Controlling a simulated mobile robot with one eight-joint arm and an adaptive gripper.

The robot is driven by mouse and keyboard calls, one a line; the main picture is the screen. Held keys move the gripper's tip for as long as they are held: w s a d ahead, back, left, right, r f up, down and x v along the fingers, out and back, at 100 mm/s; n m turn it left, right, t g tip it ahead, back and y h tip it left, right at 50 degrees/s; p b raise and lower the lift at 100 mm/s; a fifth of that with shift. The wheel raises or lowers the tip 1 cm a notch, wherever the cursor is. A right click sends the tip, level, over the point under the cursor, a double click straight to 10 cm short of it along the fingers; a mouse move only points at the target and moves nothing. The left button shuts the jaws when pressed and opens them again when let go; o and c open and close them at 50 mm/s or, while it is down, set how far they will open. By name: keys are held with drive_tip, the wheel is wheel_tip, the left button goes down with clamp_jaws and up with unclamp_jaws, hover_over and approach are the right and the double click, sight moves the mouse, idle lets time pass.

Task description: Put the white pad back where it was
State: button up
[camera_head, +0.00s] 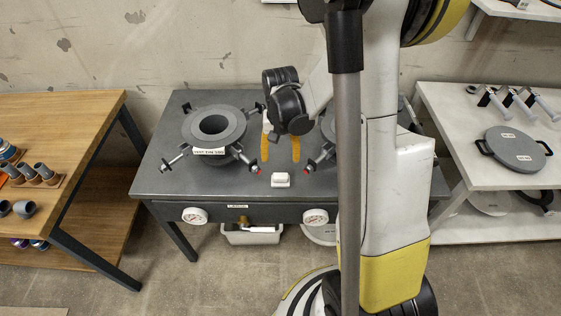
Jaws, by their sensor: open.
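A small white pad (280,180) lies on the dark grey table (180,185), near its front edge and about midway between two round flange fixtures. My gripper (280,158) has two orange fingers that point down just behind the pad. The fingers are apart with nothing between them, and the pad appears clear of both. The height of the fingertips above the table is hard to tell from this view.
The left flange fixture (213,128) has clamp arms with red tips. The right one is partly hidden behind my arm. Gauges (194,215) and a valve sit along the table front. A wooden bench (60,110) stands left, a white shelf (465,150) right.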

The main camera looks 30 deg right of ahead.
drive_tip(key=s+a+r+n+t, duration=0.3)
drive_tip(key=s+a+r, duration=0.2)
drive_tip(key=r, duration=0.5)
drive_tip(key=s+a+r+n+t, duration=0.3)
drive_tip(key=s+a+r+t, duration=0.1)
drive_tip(key=a+r, duration=0.4)
drive_tip(key=shift+s+a+r+n, duration=0.25)
drive_tip(key=shift+s+r+n, duration=0.15)
drive_tip(key=shift+s+r, duration=0.5)
